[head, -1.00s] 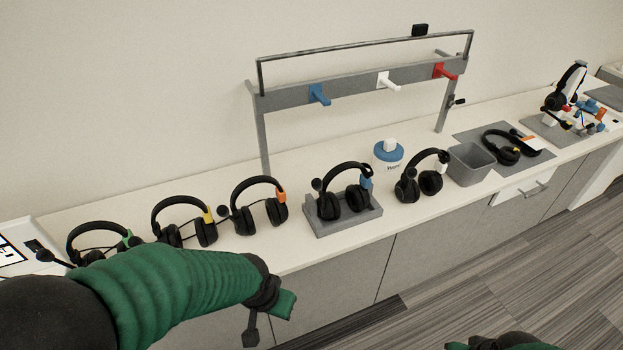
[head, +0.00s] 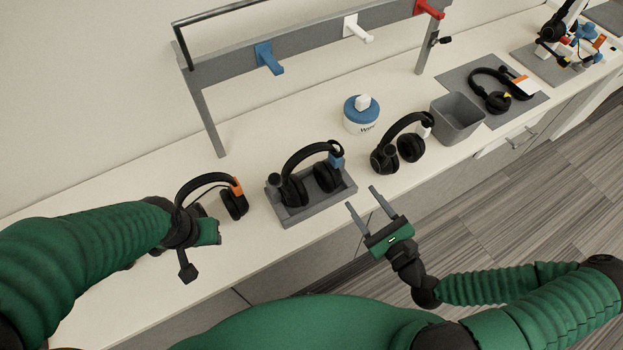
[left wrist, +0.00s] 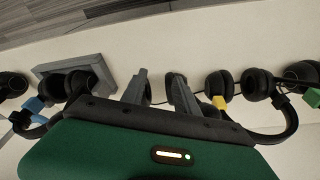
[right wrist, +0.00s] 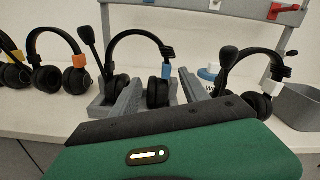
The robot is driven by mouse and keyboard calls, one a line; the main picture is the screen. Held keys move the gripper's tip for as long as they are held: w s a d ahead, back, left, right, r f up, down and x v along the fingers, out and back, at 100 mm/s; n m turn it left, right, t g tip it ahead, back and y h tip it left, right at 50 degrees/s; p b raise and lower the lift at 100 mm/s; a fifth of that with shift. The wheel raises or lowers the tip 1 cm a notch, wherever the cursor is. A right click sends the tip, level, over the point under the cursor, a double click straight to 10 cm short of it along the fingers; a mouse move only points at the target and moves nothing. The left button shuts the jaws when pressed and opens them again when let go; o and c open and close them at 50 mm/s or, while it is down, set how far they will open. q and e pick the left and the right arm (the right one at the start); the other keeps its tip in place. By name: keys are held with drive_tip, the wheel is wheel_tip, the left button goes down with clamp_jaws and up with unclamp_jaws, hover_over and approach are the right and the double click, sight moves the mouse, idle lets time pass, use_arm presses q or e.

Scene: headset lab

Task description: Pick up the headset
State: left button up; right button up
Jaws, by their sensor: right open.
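Several black headsets stand along the white counter. A blue-tagged headset (head: 312,172) stands upright in a grey tray (head: 311,207); the headset also shows in the right wrist view (right wrist: 158,92). An orange-tagged headset (head: 235,203) stands left of it, partly behind my left gripper. A white-tagged headset (head: 411,146) stands right of the tray. My right gripper (head: 364,198) is open and empty, in front of the counter edge, pointing toward the tray. My left gripper (left wrist: 158,88) has its fingers apart; in the head view its fingertips are hard to make out.
A rack with blue (head: 268,58), white (head: 357,28) and red (head: 429,9) pegs stands behind. A blue-lidded tub (head: 362,117) and a grey bin (head: 458,118) are on the counter. Another headset lies on a grey mat (head: 455,77) to the right.

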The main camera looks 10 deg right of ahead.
drive_tip(key=b, duration=0.3)
approach(334, 157)
wheel_tip(334, 157, down, 2)
drive_tip(key=x, duration=0.4)
drive_tip(key=r+x, duration=0.1)
drive_tip(key=shift+w+a, duration=0.3)
drive_tip(key=shift+w+a+r, duration=0.1)
drive_tip(key=shift+w+r, duration=0.15)
drive_tip(key=shift+w, duration=0.45)
drive_tip(key=x, duration=0.1)
drive_tip(key=p+x, duration=0.1)
drive_tip(key=x, duration=0.2)
drive_tip(key=shift+w+r, duration=0.15)
drive_tip(key=shift+r, duration=0.15)
drive_tip(key=shift+w+a, duration=0.25)
drive_tip(key=shift+w, duration=0.05)
drive_tip(key=shift+s, duration=0.1)
drive_tip(key=shift+c, duration=1)
drive_tip(key=shift+d, duration=0.15)
drive_tip(key=c, duration=0.5)
use_arm(q)
drive_tip(key=x, duration=0.3)
drive_tip(key=shift+w+a, duration=0.15)
drive_tip(key=shift+a, duration=0.05)
use_arm(e)
clamp_jaws()
